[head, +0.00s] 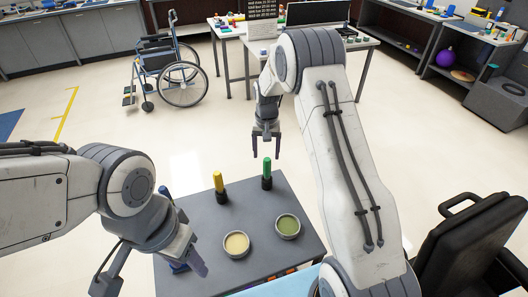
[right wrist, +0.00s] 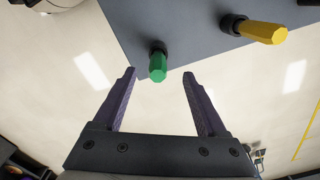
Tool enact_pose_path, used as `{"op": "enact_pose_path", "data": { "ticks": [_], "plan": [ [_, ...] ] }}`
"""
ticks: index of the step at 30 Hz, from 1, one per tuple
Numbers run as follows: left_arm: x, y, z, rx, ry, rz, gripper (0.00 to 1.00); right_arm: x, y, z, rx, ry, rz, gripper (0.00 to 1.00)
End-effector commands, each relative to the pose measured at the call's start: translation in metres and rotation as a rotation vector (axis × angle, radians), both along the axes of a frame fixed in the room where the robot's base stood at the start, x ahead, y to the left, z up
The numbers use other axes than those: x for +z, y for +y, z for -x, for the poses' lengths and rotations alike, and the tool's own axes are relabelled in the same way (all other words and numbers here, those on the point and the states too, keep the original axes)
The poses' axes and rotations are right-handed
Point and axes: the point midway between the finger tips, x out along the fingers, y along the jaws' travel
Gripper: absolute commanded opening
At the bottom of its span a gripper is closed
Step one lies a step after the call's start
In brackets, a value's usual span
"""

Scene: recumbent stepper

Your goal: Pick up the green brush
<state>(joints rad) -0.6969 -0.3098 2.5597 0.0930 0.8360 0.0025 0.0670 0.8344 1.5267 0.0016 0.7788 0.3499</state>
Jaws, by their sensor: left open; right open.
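The green brush (head: 266,170) stands upright in a dark round holder at the back edge of a grey table (head: 259,205). My right gripper (head: 266,156) hangs open and empty just above and behind it in the head view. In the right wrist view, the green brush (right wrist: 158,66) appears between the open fingertips of the right gripper (right wrist: 159,73), slightly towards the left finger; neither finger appears to touch it. My left gripper (head: 184,230) is open over the table's left side, its grasp area partly hidden.
A yellow brush (head: 219,182) stands in its own holder left of the green one. A pale-yellow-filled bowl (head: 236,244) and a green-filled bowl (head: 288,226) sit nearer the front. A wheelchair (head: 165,70) and a black seat (head: 470,245) stand on the floor.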

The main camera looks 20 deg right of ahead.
Motion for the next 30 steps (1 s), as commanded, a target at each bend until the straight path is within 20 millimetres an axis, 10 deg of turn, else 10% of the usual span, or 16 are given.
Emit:
{"op": "enact_pose_path", "data": {
  "ticks": [30],
  "plan": [
    [0.055, 0.000, 0.000, -0.006, -0.001, 0.000, 0.50, -0.105, -0.008, -0.009, -0.021, 0.003, 0.001, 0.74]
  ]
}}
